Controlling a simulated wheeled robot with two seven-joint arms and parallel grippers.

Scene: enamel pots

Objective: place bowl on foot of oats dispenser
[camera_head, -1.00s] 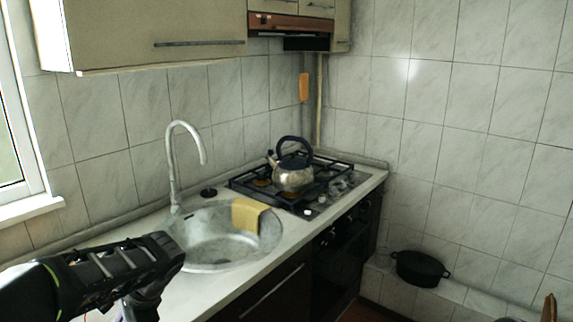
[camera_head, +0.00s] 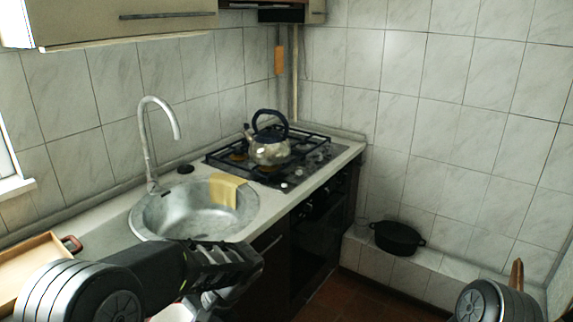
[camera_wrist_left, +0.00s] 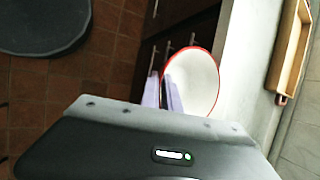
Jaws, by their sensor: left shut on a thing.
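A white bowl with a red rim (camera_wrist_left: 196,82) is in my left gripper (camera_wrist_left: 172,95) in the left wrist view. The pale fingers are shut on the near edge of its rim, and the bowl is clear of the counter, over its front edge. In the head view a small part of the bowl (camera_head: 173,313) shows at the bottom edge, mostly hidden by my left arm. The oats dispenser is not seen in any view. My right gripper is not in view; only a grey part of my right arm shows at the lower right.
A wooden tray (camera_head: 30,268) lies on the counter at the left. The sink (camera_head: 195,212) holds a yellow cloth (camera_head: 226,189) over its rim. A kettle (camera_head: 270,150) stands on the gas hob (camera_head: 310,158). A black pot (camera_head: 398,238) sits on a low tiled ledge.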

